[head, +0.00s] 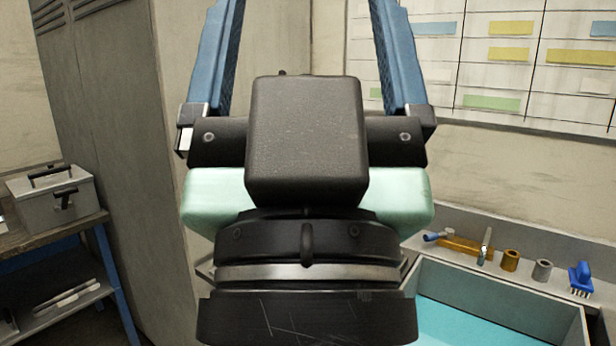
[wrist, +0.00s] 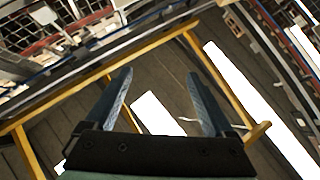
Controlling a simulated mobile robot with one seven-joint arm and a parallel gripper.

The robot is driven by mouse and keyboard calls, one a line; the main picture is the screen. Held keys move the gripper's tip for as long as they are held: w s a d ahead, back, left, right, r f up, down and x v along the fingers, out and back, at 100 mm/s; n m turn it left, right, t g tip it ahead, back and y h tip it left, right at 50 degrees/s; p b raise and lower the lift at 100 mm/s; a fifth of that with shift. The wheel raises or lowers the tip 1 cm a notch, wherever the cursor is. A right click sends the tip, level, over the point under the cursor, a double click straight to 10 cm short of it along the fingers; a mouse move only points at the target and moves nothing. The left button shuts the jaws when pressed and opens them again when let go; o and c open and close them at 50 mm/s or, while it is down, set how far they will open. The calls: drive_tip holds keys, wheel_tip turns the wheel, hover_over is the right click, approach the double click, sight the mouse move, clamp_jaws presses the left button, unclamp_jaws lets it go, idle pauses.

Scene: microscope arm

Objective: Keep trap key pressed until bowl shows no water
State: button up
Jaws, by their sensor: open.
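My gripper (wrist: 158,77) is open and empty in the wrist view, its two blue fingers spread apart. In the head view its dark body and blue fingers fill the middle, with the fingertips cut off by the top edge. I cannot pick out a trap key or a water bowl in either view. In the head view, a grey basin (head: 500,300) with a teal inside stands at the lower right, partly hidden by my arm. Whether the teal is water or a lining I cannot tell.
On the ledge behind the basin are an orange-brown piece (head: 465,246), small cylinders (head: 510,260) and a blue brush (head: 580,279). A workbench (head: 50,237) with a metal box (head: 55,197) stands left, beside a tall grey cabinet (head: 125,130). A yellow frame (wrist: 100,72) crosses the wrist view.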

clamp_jaws()
idle(1.4)
